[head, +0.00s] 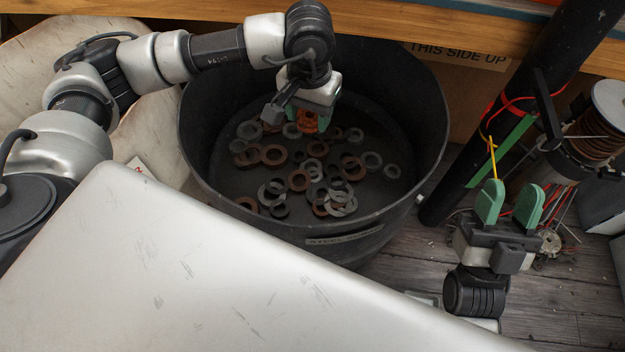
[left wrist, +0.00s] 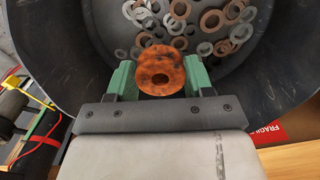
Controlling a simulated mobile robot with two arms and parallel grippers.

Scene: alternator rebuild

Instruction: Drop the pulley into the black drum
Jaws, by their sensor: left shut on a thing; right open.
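In the head view the pulley (head: 308,121) shows as a small orange piece under my left gripper (head: 306,122), over the inside of the black drum (head: 330,236). The drum is wide and open, with several rusty and grey rings on its floor. The pulley's height above the rings is hard to tell. My right gripper (head: 508,205) is open and empty, right of the drum, its green fingers apart.
A wooden bench edge (head: 180,14) runs behind the drum. A black post (head: 520,110) with red and yellow wires stands to the right, near a copper-wound part (head: 592,130). A pale sack (head: 30,75) is at the left. A large pale panel fills the front.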

